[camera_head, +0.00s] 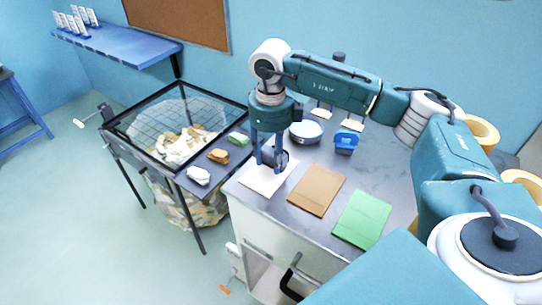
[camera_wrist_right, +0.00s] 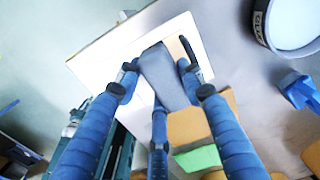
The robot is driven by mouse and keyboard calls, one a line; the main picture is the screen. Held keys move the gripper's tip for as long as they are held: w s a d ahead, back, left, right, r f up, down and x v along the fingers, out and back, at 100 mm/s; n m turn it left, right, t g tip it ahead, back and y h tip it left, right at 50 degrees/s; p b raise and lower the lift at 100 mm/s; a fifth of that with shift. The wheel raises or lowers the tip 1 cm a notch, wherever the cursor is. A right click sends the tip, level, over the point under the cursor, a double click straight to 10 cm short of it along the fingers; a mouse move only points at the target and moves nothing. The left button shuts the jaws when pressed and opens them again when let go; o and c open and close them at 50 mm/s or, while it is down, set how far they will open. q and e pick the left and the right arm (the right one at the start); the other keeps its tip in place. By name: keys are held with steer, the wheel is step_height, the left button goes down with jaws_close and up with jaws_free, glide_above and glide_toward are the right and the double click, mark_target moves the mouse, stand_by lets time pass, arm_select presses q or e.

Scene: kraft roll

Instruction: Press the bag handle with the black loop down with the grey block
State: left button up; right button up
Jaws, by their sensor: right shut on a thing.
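My right gripper (camera_head: 268,167) reaches down over the white bag (camera_head: 256,188) at the left end of the grey table. It is shut on the grey block (camera_wrist_right: 164,76), which sits between the fingers in the right wrist view. The white bag (camera_wrist_right: 104,52) lies flat under the block. A black loop (camera_wrist_right: 188,48) shows beside the block's far end, next to a tan patch on the bag. The block covers part of this area, and I cannot tell whether it touches the handle. My left gripper is not in view.
A brown bag (camera_head: 317,190) and a green bag (camera_head: 362,219) lie to the right. Behind stand a round pot (camera_head: 306,131) and a blue object (camera_head: 346,141). A black-framed mesh stand (camera_head: 146,100) is at left, with several crumpled pieces on its side shelf.

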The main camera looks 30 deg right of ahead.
steer(key=shift+f+b, duration=0.3)
steer(key=shift+f, duration=0.1)
steer(key=shift+s+f, duration=0.15)
steer(key=shift+f, duration=0.1)
stand_by(2.9)
steer(key=shift+r, duration=0.1)
stand_by(0.4)
steer(key=shift+w+r+p, duration=0.2)
steer(key=shift+r+p, duration=0.3)
steer(key=shift+r, duration=0.45)
steer(key=shift+r+p, duration=1.45)
steer(key=shift+r, duration=1.15)
